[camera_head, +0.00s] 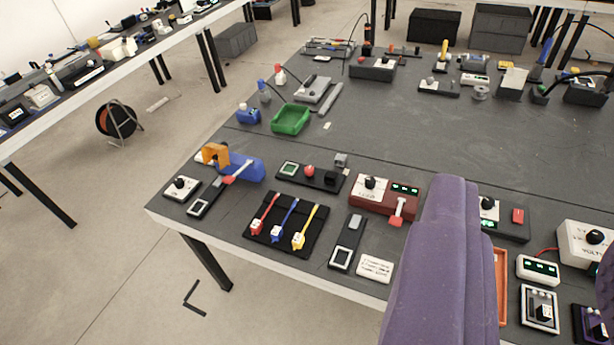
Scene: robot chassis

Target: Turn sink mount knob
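Several dark round knobs on pale plates show on the grey table. One knob (180,183) is on a small white box at the near left corner, and another knob (370,182) is on a dark red box in the middle. A third knob (488,203) is on a dark box right of the purple finger. A fourth knob (595,237) is on a white box at the right edge. I cannot tell which is the sink mount knob. My gripper (530,228) has two purple fingers set apart, with table and devices visible between them. It looks open and touches no knob that I can see.
A black tray (272,238) with red, blue and yellow levers lies near the front edge. A green bin (290,119) stands farther back. The grey table (440,138) has free room across its middle. A second table (150,60) stands at the upper left.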

